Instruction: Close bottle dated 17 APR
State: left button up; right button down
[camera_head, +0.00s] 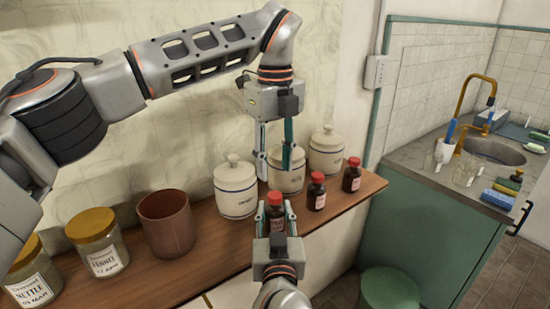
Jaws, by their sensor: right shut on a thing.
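A small dark bottle (275,216) with a red cap (275,198) stands on the wooden shelf. My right gripper (276,208) is shut around its body from the front. The cap sits on top; I cannot tell whether it is tight. The gripper hides part of the label, so its date is unreadable. My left gripper (278,172) points down just above the cap, its fingers apart and empty. Two similar red-capped bottles, a middle one (316,192) and a right one (352,176), stand to the right; their labels are too small to read.
White lidded canisters (235,188) stand behind the bottles. A brown pot (166,224) and jars with mustard lids, one labelled Fennel (104,258) and one Nettle (34,283), stand left on the shelf (215,250). A sink counter (425,150) and green stool (390,285) are at right.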

aim_at(275, 195)
pick_arm(q)
jog(key=shift+f, duration=3.5)
grip_shut()
jog(key=m, duration=1.1)
jog(key=shift+o, duration=0.3)
grip_release()
